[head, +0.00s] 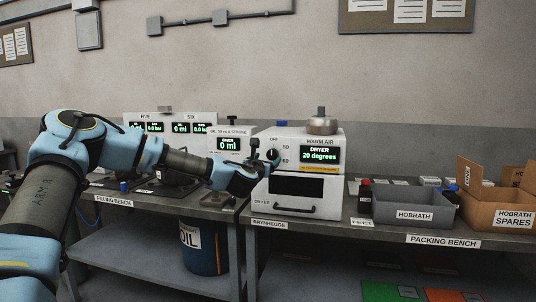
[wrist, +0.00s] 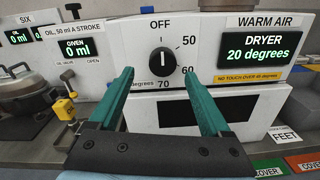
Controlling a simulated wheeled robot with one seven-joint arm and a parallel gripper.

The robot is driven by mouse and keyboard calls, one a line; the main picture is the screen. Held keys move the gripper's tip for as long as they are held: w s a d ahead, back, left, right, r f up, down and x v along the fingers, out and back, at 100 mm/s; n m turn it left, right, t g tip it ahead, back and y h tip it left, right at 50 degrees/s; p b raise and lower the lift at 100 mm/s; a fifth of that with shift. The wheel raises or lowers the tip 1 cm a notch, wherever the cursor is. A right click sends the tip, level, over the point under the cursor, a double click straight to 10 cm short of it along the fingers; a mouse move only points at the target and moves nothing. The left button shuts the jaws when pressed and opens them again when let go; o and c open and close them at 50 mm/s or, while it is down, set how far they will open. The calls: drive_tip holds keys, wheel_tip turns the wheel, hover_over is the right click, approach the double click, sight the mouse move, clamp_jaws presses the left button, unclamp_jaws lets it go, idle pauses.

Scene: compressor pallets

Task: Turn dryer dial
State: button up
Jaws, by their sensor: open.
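The white dryer (head: 301,133) stands on the bench, and its display (wrist: 262,47) reads 20 degrees. Its black dial (wrist: 162,61) is on the front panel, left of the display, with marks OFF, 50, 60 and 70 around it. The dial's white pointer mark appears to face up toward OFF. My gripper (wrist: 160,76) is open, with its two teal fingers on either side of the dial in the wrist view. I cannot tell whether they touch it. In the head view my gripper (head: 272,163) is at the dial and partly hides it.
The oil dispenser (head: 230,143) stands to the left, with a yellow-handled valve (wrist: 65,107). A grey Hobrath bin (head: 413,210) and a cardboard spares box (head: 490,211) are to the right.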

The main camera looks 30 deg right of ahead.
sight(271, 156)
drive_tip(key=p+x, duration=0.1)
drive_tip(key=x, duration=0.4)
drive_tip(key=shift+s, duration=0.15)
clamp_jaws()
idle(0.5)
